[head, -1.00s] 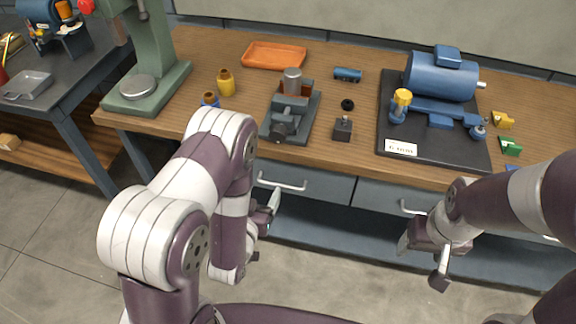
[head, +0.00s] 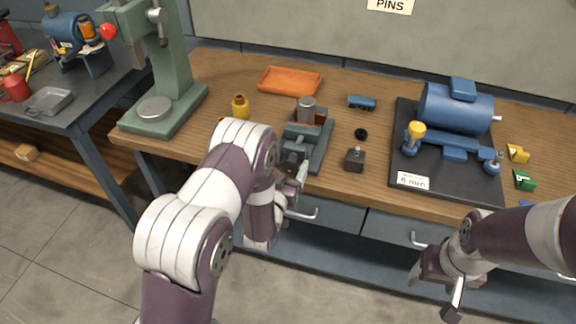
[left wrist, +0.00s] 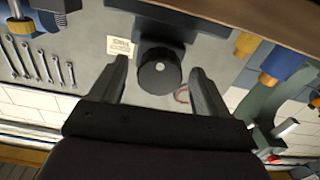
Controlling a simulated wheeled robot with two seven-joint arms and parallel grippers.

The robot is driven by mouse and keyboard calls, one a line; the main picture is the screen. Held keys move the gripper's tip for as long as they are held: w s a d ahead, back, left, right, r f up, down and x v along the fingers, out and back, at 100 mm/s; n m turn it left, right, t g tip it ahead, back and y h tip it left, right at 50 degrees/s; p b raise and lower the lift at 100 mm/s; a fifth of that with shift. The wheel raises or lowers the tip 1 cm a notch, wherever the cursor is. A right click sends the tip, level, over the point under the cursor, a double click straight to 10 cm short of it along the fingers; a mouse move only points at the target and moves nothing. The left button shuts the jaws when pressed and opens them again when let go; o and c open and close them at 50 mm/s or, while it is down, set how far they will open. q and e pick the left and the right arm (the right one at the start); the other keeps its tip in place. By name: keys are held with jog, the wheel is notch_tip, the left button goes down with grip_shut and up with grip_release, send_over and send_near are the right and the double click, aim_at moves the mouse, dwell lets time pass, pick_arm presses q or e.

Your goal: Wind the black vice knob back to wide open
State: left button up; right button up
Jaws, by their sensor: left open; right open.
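The small grey vice (head: 318,146) stands near the front edge of the wooden bench, with a grey cylinder (head: 307,104) upright at its jaws. In the head view its knob is partly hidden by my left gripper (head: 297,180). In the left wrist view the round black knob (left wrist: 160,69) with a pale centre dot shows between the open fingers (left wrist: 158,85), with a gap on each side. I cannot tell how far the fingertips reach along it. My right gripper (head: 435,288) is open and empty in front of the bench, low at the right.
A dark block (head: 355,159) and a black ring (head: 361,133) lie right of the vice. An orange tray (head: 290,81) lies behind it. The green press (head: 165,85) stands left, the blue motor (head: 455,108) right on a black plate. Drawer handles (head: 302,214) jut out below.

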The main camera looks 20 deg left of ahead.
pick_arm(q)
jog(key=c, duration=1)
jog(key=shift+c, duration=0.2)
